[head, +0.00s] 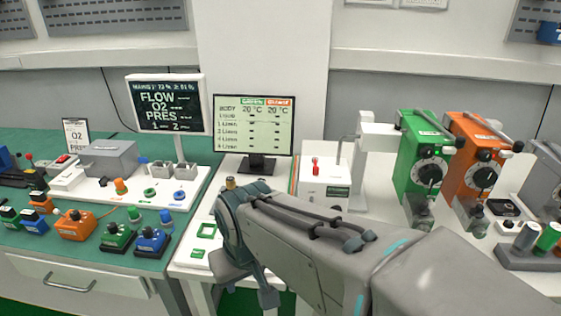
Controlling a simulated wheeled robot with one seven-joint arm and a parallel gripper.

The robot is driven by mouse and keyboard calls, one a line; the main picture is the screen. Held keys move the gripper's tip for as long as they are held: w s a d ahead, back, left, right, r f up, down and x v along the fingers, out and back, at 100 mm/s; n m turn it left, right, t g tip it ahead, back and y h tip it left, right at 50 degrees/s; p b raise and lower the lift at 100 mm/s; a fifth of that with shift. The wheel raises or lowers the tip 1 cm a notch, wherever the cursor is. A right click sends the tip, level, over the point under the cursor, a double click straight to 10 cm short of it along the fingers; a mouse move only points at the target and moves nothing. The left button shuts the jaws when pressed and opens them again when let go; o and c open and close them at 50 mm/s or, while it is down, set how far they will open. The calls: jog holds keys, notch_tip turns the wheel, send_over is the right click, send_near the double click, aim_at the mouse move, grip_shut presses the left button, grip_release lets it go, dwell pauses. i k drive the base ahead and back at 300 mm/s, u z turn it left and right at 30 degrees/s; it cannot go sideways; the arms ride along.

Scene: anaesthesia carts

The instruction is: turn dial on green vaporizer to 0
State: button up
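The green vaporizer (408,158) stands upright on the right side of the bench in the head view. Its black round dial (430,174) faces front, with pale marks around it too small to read, so its setting cannot be told. My gripper (248,284) hangs low at the left end of my arm, over the front edge of the white bench, well left of and below the vaporizer. It is seen from behind and partly hidden by my wrist, so whether its fingers are apart cannot be told. Nothing visible is held in it.
An orange vaporizer (468,165) with a similar dial stands close on the right of the green one. A white box with a red knob (316,170) and a monitor (253,124) stand to the left. Connectors and small devices crowd the green-topped table (30,258). My forearm crosses the front.

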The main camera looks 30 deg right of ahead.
aim_at(430, 174)
jog(key=z, duration=1.95)
